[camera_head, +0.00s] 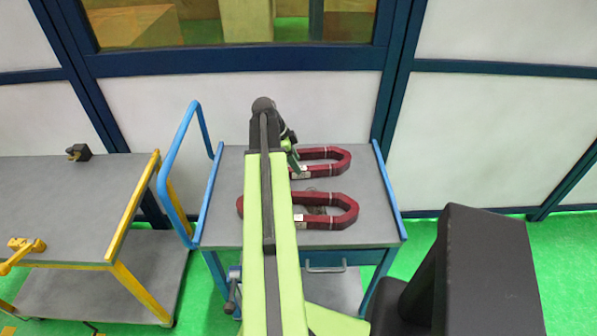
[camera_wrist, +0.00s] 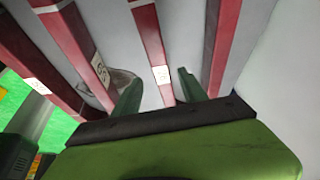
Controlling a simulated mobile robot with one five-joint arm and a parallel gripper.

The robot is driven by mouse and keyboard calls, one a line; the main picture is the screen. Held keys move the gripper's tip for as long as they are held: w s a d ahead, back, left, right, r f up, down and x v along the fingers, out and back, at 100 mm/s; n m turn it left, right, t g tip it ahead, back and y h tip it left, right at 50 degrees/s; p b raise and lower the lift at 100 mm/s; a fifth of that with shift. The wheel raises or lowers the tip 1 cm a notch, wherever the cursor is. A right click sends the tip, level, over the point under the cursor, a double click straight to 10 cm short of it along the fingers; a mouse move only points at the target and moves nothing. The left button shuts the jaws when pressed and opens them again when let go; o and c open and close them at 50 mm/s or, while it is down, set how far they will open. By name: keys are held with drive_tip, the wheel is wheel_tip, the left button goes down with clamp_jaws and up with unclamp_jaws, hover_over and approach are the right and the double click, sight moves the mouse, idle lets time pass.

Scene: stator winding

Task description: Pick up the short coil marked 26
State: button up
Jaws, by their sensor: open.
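Two dark red U-shaped coils lie flat on a grey cart top. The far coil (camera_head: 343,158) looks shorter; the near coil (camera_head: 350,210) is longer, and my arm hides part of both. My gripper (camera_head: 295,166) is at the far coil's near leg. In the wrist view my gripper (camera_wrist: 159,92) is open, its two green fingers on either side of a red leg of the far coil (camera_wrist: 150,40) with a white label. The near coil's legs (camera_wrist: 74,40) are at left, with white labels. I cannot read the numbers for certain.
The grey cart top (camera_head: 225,185) has blue side rails. A yellow-framed table (camera_head: 80,195) stands at left with a dark clamp-like item (camera_head: 78,152) on it. A panelled wall (camera_head: 330,105) is close behind the cart. Loose wires (camera_wrist: 122,78) lie by the near coil.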

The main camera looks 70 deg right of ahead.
drive_tip(key=b+x, duration=0.5)
drive_tip(key=shift+d+f, duration=0.15)
drive_tip(key=shift+r, duration=0.2)
clamp_jaws()
idle(1.1)
